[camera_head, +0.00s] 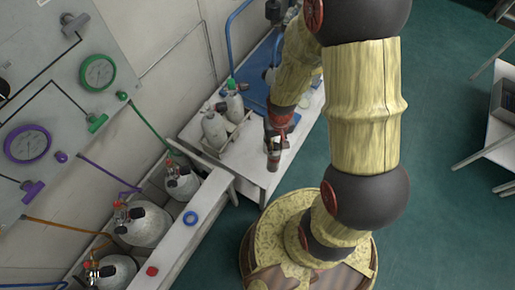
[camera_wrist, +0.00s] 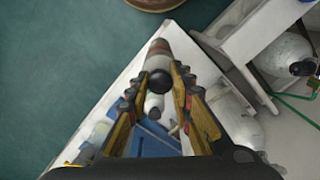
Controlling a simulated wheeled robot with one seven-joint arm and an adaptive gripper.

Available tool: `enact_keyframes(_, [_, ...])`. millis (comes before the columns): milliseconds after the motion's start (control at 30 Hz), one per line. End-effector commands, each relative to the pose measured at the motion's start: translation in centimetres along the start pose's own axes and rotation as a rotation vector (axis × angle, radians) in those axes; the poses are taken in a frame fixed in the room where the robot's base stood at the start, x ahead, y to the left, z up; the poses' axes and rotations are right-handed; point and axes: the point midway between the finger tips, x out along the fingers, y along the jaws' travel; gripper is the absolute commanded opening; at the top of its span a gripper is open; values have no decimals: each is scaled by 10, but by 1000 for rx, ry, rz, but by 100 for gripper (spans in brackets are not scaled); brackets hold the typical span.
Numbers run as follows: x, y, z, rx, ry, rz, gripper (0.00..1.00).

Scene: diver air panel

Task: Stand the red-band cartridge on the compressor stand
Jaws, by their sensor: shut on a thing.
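My gripper (camera_head: 274,138) is at the near end of the white table in the head view. In the wrist view my gripper (camera_wrist: 160,88) has its yellow-and-black fingers on both sides of a slim grey cartridge (camera_wrist: 159,62) with a dull red band near its far end. The gripper is shut on it. The cartridge (camera_head: 273,161) also shows below the fingers in the head view, roughly upright. I cannot tell whether its lower end touches the tabletop. A blue base with a blue rail (camera_head: 256,88) is at the table's far end; I cannot tell whether it is the compressor stand.
Two white bottles (camera_head: 214,129) stand in a tray on the white table (camera_head: 262,178), left of my gripper. A trough (camera_head: 205,213) with several valved cylinders runs along the wall panel (camera_head: 62,120). Green floor is open to the right.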

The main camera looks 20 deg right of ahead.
Motion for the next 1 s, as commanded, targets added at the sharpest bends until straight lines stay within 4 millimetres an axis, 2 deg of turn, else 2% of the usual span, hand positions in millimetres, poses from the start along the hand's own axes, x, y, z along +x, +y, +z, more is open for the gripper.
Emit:
enact_keyframes(133, [16,-23,-22,-4,1,0,0])
enact_keyframes(400, [57,-47,-44,-1,0,0,0])
enact_keyframes(667, [69,-56,-53,0,1,0,0])
enact_keyframes(900, [100,-58,-54,1,-1,0,0])
enact_keyframes(1000, [104,-58,-55,1,2,0,0])
